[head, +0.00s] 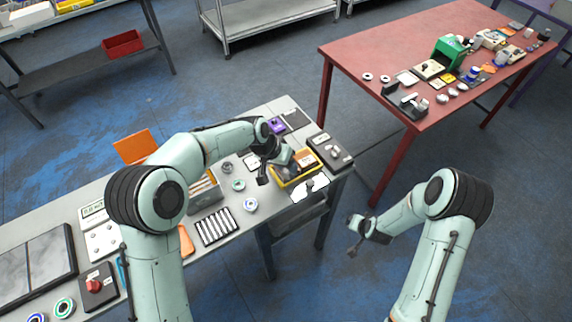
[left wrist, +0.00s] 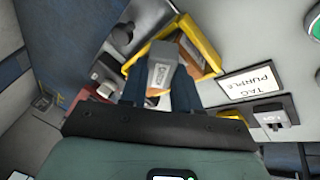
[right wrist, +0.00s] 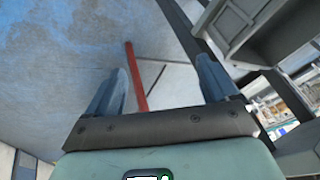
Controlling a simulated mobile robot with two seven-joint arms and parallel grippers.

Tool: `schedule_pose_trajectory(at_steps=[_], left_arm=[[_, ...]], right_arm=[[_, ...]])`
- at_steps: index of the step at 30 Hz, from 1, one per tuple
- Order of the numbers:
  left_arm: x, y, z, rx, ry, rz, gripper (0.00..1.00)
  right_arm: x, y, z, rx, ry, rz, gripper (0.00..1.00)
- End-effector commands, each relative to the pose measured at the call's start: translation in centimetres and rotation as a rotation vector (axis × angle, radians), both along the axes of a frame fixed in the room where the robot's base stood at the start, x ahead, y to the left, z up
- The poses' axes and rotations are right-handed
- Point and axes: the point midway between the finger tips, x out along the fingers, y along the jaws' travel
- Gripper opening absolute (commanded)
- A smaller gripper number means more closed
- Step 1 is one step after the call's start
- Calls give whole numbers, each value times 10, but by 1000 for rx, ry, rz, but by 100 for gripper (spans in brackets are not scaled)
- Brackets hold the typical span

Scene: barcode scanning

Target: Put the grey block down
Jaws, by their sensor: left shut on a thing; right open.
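My left gripper (head: 283,165) is at the yellow bin (head: 313,174) at the right end of the grey bench. In the left wrist view, its fingers (left wrist: 160,88) are shut on the grey block (left wrist: 161,74), which has a printed label on its face. The block is seen against the inside of the yellow bin (left wrist: 201,45); whether it touches the contents cannot be told. Brown items lie in the bin. In the head view the block is not clearly made out. My right gripper (head: 357,237) is open and empty over the floor, and its spread fingers (right wrist: 165,90) also show in the right wrist view.
A white card reading "TAG PURPLE" (left wrist: 250,82) lies beside the bin. A dark device (head: 330,152) sits right of the bin. A red table (head: 375,48) with several items stands behind right.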

Motion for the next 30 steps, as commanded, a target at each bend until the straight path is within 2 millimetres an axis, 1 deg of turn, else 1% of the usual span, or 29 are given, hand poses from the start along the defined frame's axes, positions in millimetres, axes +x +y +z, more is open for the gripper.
schedule_pose_trajectory(at_steps=[1,2,3,5,6,9,12,15,18,21,30], left_arm=[[0,0,0,0,1,0,0],[0,0,0,0,1,0,0],[0,0,0,0,1,0,0],[0,0,0,0,1,0,0],[0,0,0,0,1,0,0],[0,0,0,0,1,0,0],[0,0,0,0,1,0,0],[0,0,0,0,1,0,0],[0,0,0,0,1,0,0],[0,0,0,1,2,-1,0],[0,0,-1,2,1,0,0]], right_arm=[[-24,14,-15,27,57,19,87],[-37,22,-22,41,88,30,87],[-54,33,-30,61,126,46,87],[-80,49,-41,92,186,68,87],[-97,60,-47,113,224,85,87],[-137,83,-56,163,308,120,87],[-170,103,-59,207,376,150,87],[-193,116,-60,239,423,170,87],[-206,124,-59,257,449,183,87],[-211,127,-58,266,459,189,87],[-211,126,-59,265,458,189,87]])
